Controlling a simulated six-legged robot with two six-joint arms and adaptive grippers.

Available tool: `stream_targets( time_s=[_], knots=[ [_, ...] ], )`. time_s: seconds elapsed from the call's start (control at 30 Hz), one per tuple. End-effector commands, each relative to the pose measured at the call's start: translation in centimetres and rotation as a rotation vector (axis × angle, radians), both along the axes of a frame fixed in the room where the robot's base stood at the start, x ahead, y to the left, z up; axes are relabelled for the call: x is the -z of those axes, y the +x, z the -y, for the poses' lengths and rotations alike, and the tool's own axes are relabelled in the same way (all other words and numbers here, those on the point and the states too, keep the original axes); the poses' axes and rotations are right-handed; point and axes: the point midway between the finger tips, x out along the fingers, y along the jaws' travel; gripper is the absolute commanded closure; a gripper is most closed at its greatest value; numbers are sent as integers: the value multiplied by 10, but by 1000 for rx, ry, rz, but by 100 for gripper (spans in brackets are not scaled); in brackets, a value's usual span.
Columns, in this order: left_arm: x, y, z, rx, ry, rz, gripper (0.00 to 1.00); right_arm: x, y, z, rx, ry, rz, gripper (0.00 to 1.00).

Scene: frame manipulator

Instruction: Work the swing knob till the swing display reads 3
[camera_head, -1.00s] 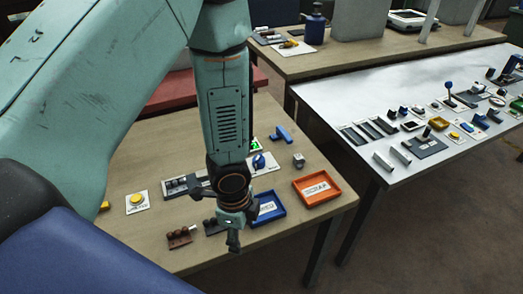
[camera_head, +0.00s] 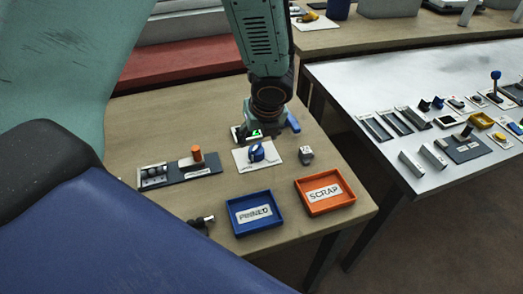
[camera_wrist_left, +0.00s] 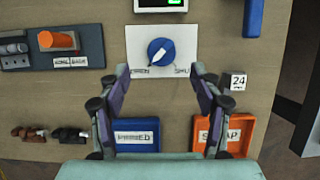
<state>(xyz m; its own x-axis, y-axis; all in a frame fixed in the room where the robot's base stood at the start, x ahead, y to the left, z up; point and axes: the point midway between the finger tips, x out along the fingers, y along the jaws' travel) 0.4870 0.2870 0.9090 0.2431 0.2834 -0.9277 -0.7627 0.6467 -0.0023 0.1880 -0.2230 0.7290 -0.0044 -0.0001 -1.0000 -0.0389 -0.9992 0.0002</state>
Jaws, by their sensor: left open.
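The swing knob (camera_head: 256,152) is a round blue knob on a white plate at the right part of the wooden table. In the left wrist view the knob (camera_wrist_left: 161,52) carries a slanted pale pointer, with a small label at each side below it. The display (camera_head: 254,133) has lit green marks behind the knob; the wrist view cuts it off at the top, and I cannot read its figure. My left gripper (camera_head: 264,122) hangs near the display and knob. Its open, empty fingers (camera_wrist_left: 161,72) stand either side of the knob in the wrist view. My right gripper is out of view.
A blue tray (camera_head: 232,222) and an orange scrap tray (camera_head: 301,199) lie in front of the knob.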

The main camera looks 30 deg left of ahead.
Motion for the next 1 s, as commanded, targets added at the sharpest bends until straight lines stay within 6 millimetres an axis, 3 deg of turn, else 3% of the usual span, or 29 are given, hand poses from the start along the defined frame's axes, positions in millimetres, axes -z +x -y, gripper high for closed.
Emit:
stream_targets(
  time_s=[0.23, 0.6, 1.0],
  knots=[
    [15, -3, -2, 4, 2, 0, 35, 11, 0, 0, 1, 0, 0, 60],
    [66, 7, -18, 3, 1, -1, 35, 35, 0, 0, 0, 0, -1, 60],
    [76, 15, -23, 3, 1, 1, 35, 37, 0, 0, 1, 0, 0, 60]
  ],
)
